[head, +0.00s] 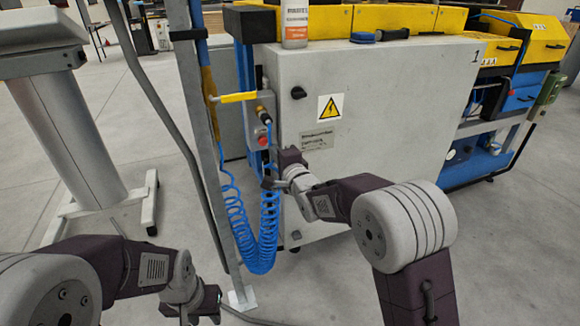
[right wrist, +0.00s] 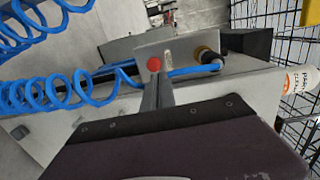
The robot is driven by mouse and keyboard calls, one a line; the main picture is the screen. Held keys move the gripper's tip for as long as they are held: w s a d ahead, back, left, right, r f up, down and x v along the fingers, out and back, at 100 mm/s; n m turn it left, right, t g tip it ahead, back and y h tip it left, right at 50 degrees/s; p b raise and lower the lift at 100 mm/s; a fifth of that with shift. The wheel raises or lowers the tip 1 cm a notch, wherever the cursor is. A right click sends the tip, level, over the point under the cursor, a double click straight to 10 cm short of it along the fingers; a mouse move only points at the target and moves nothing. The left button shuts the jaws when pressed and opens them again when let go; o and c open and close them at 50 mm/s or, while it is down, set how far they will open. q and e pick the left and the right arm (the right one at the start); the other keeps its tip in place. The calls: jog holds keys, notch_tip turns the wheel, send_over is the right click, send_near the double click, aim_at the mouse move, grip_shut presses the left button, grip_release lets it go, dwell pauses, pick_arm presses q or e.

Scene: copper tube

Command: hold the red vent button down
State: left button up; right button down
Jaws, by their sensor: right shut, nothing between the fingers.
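The red vent button (head: 263,141) sits on a small grey control box on the side of the white machine cabinet. The button (right wrist: 154,63) also shows in the right wrist view, just beyond my fingertips. My right gripper (head: 267,176) is in front of the cabinet, a little below the button in the head view. In the right wrist view the gripper (right wrist: 156,82) is shut and empty, its fingers pointing toward the button. The picture shows no clear contact with the button. My left gripper (head: 208,303) is low at the left, far from the button; its fingers are unclear.
A coiled blue hose (head: 262,230) hangs below the control box, close to my right gripper. A grey post (head: 199,120) stands left of the box. A yellow handle (head: 238,97) is above the button. A white bottle (head: 295,24) stands on the cabinet (head: 390,110).

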pick_arm(q)
jog(key=shift+w+a+r+p, duration=0.25)
jog(key=shift+w+r+p, duration=0.2)
jog(key=shift+p, duration=0.1)
pick_arm(e)
jog(key=v, duration=0.6)
jog(key=shift+s+f, duration=0.25)
jog(key=shift+f, duration=0.1)
pick_arm(q)
jog(key=shift+s, duration=0.1)
